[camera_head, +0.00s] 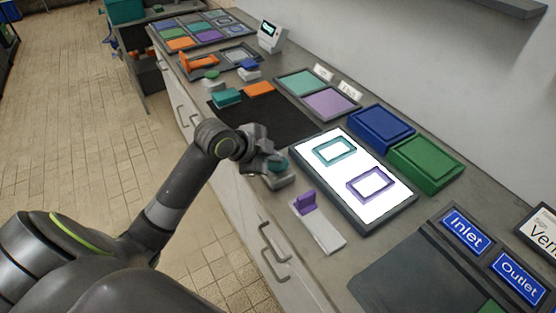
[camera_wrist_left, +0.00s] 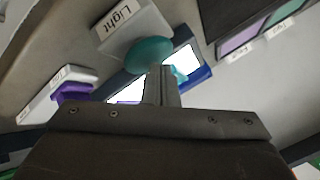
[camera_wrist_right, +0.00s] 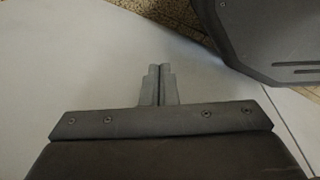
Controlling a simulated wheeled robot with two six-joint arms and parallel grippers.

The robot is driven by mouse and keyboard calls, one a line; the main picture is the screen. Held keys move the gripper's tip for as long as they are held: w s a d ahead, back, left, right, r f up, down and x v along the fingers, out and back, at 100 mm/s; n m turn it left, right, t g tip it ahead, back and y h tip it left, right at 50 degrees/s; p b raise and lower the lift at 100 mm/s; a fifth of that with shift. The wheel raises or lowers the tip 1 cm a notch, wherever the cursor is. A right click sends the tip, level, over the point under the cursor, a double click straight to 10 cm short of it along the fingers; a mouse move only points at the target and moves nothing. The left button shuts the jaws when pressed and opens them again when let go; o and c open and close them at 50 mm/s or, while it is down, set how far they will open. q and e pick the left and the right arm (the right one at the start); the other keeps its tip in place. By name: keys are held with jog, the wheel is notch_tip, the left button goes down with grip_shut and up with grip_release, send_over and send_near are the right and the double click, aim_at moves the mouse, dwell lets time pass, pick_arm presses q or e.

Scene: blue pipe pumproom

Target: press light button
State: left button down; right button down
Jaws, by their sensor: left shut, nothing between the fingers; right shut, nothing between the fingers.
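The light button is a teal dome (camera_wrist_left: 150,52) on a pale box marked "Light" (camera_wrist_left: 128,22) in the left wrist view. In the head view the teal dome (camera_head: 279,163) is partly covered by my left gripper (camera_head: 268,160). My left gripper is shut and empty, with its fingertips (camera_wrist_left: 161,72) right at the dome's edge in the picture. I cannot tell if they touch it. The light panel (camera_head: 352,172) beside it glows white. My right gripper (camera_wrist_right: 158,72) is shut and empty over a plain grey surface, outside the head view.
A white block with a purple lever (camera_head: 306,202) stands near the counter's front edge, close to the button. Blue (camera_head: 381,128) and green (camera_head: 426,163) trays lie behind the panel. Inlet and outlet signs (camera_head: 466,231) are at the right.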

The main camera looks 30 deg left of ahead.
aim_at(274, 165)
pick_arm(q)
jog(key=shift+f, duration=0.35)
dwell(0.3)
jog(key=shift+r, duration=0.1)
jog(key=shift+r+p, duration=0.65)
notch_tip(274, 165, up, 6)
jog(key=p, duration=0.6)
jog(key=shift+r+p, duration=0.1)
jog(key=shift+p, duration=0.2)
